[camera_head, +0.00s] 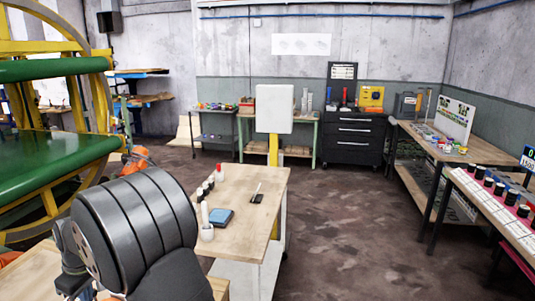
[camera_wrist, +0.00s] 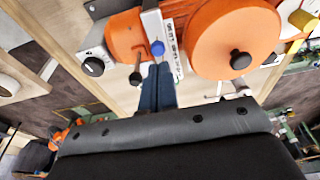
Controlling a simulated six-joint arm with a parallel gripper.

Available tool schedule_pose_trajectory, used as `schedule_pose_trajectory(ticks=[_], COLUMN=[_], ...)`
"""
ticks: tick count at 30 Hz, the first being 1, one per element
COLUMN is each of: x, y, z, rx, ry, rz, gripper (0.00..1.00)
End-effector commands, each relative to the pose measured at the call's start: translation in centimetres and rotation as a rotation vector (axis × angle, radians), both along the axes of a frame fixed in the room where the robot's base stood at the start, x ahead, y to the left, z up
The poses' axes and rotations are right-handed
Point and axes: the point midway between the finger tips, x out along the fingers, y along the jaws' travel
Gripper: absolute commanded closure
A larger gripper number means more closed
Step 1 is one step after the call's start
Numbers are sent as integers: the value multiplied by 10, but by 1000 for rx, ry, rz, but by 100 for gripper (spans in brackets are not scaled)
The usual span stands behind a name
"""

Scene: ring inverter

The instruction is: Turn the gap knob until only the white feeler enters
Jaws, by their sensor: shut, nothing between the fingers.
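In the wrist view my gripper (camera_wrist: 158,72) is shut and empty, its dark blue fingers together. Its tips are just below a small blue knob (camera_wrist: 157,48) on a blue-and-white strip; I cannot tell whether they touch it. A black knob (camera_wrist: 94,66) on a pale plate is to the left. Which knob is the gap knob is not clear. A thin white stick (camera_head: 258,188) stands tilted at a small black block on the wooden table in the head view; I cannot tell if it is the white feeler. My gripper is not visible there.
A large orange disc (camera_wrist: 235,40) with a black handle is right of the fingers. On the wooden table (camera_head: 265,176) are a blue pad (camera_head: 221,217), a white cup (camera_head: 207,232) and several dark, white-topped pieces.

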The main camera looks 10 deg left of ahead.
Motion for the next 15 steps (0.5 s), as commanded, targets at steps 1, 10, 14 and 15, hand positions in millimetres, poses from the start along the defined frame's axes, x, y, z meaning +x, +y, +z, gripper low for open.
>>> schedule_pose_trajectory(ticks=[1,10,14,15], x=[0,0,0,0], y=[0,0,1,1], z=[5,29,39,41], rx=[2,2,3,2], ry=[-1,-1,-1,-1], rz=[0,0,0,0], gripper=[100,100,100,100])
